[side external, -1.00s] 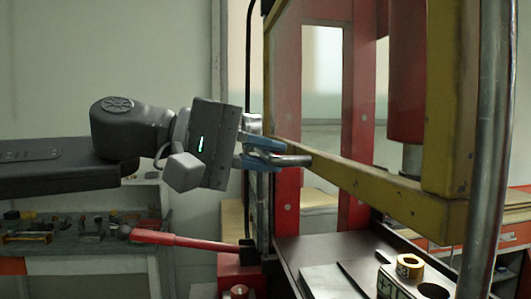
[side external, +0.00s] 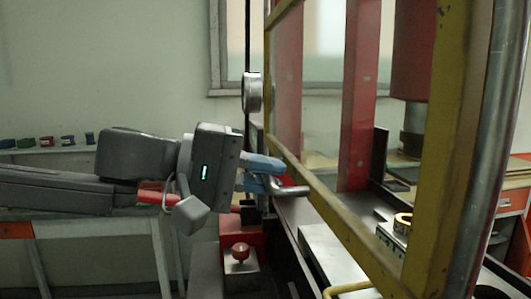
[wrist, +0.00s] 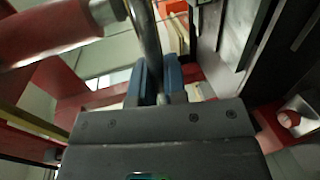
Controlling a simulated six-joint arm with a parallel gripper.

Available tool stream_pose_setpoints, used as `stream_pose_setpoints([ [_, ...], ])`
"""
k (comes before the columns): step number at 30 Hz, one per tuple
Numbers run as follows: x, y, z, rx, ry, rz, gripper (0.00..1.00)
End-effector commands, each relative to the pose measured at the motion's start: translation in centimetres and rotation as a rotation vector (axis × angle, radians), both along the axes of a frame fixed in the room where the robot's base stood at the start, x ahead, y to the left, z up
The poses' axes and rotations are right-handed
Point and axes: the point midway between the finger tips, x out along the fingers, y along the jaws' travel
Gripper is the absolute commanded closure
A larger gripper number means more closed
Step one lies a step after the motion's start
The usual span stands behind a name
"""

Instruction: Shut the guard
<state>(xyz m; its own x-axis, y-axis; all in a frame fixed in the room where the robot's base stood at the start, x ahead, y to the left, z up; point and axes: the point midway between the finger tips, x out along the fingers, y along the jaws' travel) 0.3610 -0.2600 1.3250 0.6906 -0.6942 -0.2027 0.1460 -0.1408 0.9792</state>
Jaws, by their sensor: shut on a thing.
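The guard is a yellow frame (side external: 335,215) around the front of the red press, with a grey metal handle (side external: 292,191) on its lower bar. My gripper (side external: 265,172) is shut on the handle, with its blue fingers around the bar. In the wrist view, the two blue fingers (wrist: 155,82) close on the metal rod (wrist: 146,35). In the side view, the guard's lower bar is above the press bed (side external: 330,245), with a gap between them. The guard's lower right corner is near the bottom of the picture.
The red press ram (side external: 411,50) hangs behind the guard. A red knob on a box (side external: 240,252) stands below my gripper. A curved metal pipe (side external: 495,130) stands at the right.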

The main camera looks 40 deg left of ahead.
Motion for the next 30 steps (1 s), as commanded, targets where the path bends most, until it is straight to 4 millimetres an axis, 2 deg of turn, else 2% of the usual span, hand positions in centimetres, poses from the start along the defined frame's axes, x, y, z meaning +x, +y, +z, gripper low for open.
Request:
stream_pose_setpoints([
  [3,-0.06,-0.12,-0.54,0.005,0.004,-0.001,1.00],
  [12,-0.02,-0.04,-0.53,0.006,0.003,0.002,1.00],
  [13,-0.02,-0.04,-0.53,0.006,0.003,0.002,0.85],
  [20,0.00,0.02,-0.46,0.004,0.002,0.003,0.63],
  [30,0.00,0.08,-0.38,0.003,0.001,0.004,0.63],
])
